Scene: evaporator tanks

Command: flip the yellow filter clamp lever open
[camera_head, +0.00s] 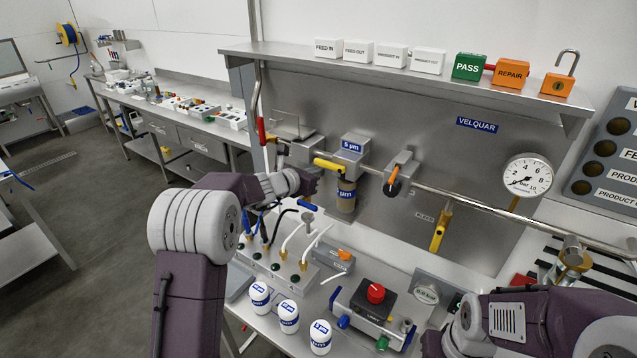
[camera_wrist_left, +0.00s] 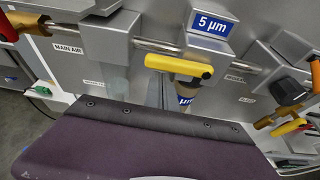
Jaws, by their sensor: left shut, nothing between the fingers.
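The yellow filter clamp lever (camera_head: 333,167) lies nearly level across the front of the grey filter head marked 5 µm (camera_head: 352,147). Below it hangs the filter bowl (camera_head: 346,195) with a blue label. In the left wrist view the yellow lever (camera_wrist_left: 180,67) is in clear sight, sloping slightly down to the right, above the partly hidden bowl (camera_wrist_left: 187,97). My left gripper (camera_head: 314,178) is shut and empty, just left of the bowl and below the lever's left end. I cannot tell whether it touches the lever. My right arm shows at the lower right, but its gripper does not.
A red-handled valve (camera_head: 262,132) is left of the filter and an orange-handled valve (camera_head: 393,180) right of it, on the same pipe. A yellow-handled tool or valve (camera_head: 440,230) hangs further right. White cartridges (camera_head: 289,316) and a red-knobbed box (camera_head: 373,305) stand on the bench below.

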